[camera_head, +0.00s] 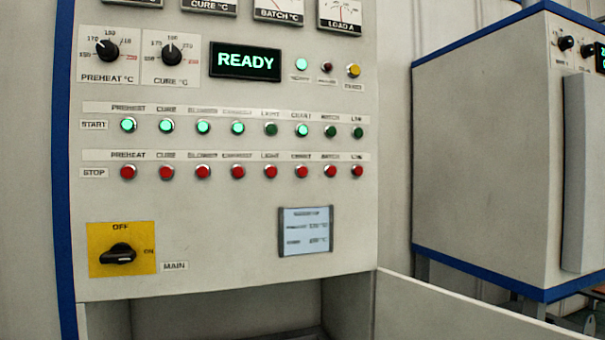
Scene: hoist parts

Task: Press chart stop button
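The chart stop button (302,171) is a small red round button in the STOP row of a cream control panel (200,235). It sits between the light and batch stop buttons, under a small label that reads roughly CHART. Directly above it, the chart start button (303,131) glows light green. Neither of my grippers shows in the head view, and nothing covers the button.
A READY display (245,61) is lit above the rows. A yellow main switch (121,248) and a small grey screen (306,231) sit below them. A cream cabinet (490,150) with blue edges stands at right. The space before the panel looks clear.

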